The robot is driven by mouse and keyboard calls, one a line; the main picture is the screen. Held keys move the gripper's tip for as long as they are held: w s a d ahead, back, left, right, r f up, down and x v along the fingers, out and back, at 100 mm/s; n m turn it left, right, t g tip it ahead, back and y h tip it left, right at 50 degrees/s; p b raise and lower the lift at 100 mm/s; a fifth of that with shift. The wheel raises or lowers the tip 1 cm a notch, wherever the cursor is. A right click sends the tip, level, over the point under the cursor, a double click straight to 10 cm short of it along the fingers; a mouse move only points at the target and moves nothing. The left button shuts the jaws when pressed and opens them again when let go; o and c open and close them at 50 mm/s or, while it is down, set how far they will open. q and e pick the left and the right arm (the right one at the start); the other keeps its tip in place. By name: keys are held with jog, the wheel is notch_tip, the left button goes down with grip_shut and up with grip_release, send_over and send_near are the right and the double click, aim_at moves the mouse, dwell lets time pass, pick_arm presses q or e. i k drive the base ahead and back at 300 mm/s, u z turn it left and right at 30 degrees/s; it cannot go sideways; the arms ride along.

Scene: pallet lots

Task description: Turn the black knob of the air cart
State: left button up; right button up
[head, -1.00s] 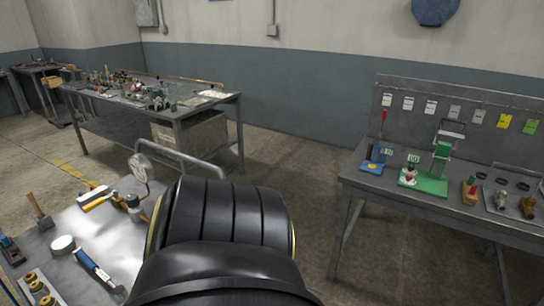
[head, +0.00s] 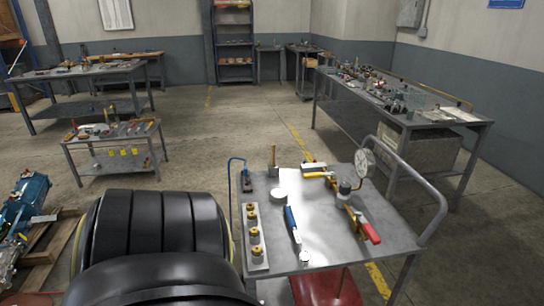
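The air cart (head: 325,258) appears to be the grey metal cart at the centre right, close in front of me. On its right side a round white-faced gauge (head: 364,162) stands by the push handle. Beside the gauge is a brass fitting (head: 352,209) with a red-ended handle (head: 371,233). A small dark knob-like part (head: 345,187) sits at the fitting's upper end; it is too small to tell its setting. Neither of my grippers is in view.
A blue-handled tool (head: 291,225), a strip of brass pieces (head: 254,237) and a white round piece (head: 279,195) lie on the cart. A workbench (head: 462,122) stands behind right, a smaller table (head: 142,137) left. Floor between them is clear. A black ribbed form hides the lower left.

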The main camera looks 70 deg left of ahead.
aim_at(345, 188)
jog(key=u, duration=0.95)
jog(key=i, duration=0.45)
